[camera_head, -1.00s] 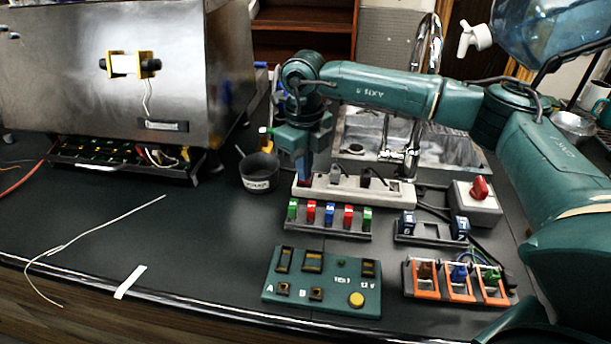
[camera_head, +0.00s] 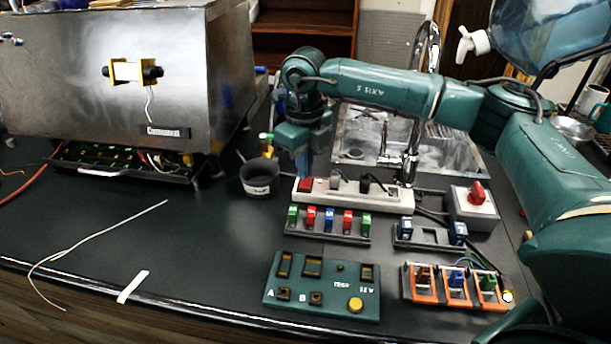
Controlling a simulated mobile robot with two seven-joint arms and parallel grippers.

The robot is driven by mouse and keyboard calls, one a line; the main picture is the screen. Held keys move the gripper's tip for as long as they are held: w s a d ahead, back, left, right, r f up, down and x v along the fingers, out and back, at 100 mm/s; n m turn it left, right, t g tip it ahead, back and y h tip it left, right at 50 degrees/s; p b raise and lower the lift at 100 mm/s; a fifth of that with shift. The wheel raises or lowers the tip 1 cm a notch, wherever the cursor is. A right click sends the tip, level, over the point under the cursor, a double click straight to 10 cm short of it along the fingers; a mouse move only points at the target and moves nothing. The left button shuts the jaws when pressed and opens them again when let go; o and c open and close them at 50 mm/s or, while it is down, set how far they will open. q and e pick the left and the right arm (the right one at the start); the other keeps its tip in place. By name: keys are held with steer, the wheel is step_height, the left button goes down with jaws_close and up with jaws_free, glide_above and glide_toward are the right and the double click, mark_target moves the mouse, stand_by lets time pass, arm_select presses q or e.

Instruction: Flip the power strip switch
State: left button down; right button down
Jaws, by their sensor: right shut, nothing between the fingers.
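The white power strip (camera_head: 352,199) lies on the dark counter in front of the sink, with dark plugs in it. Its red switch (camera_head: 305,184) shows at the strip's left end. My right gripper (camera_head: 303,178) points down over that left end, shut and empty. Its fingertips are at or just behind the red switch; I cannot tell whether they touch it. Which way the switch is tipped is too small to tell. My left gripper is not in view.
A rack of coloured fuses (camera_head: 329,225) and a green control panel (camera_head: 322,285) lie in front of the strip. A dark cup (camera_head: 260,179) stands close at its left. A grey box with a red knob (camera_head: 475,205) is at right.

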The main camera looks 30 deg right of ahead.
mark_target(305, 185)
steer(key=shift+r+p, duration=1.2)
steer(key=shift+r, duration=1.05)
steer(key=shift+f, duration=0.1)
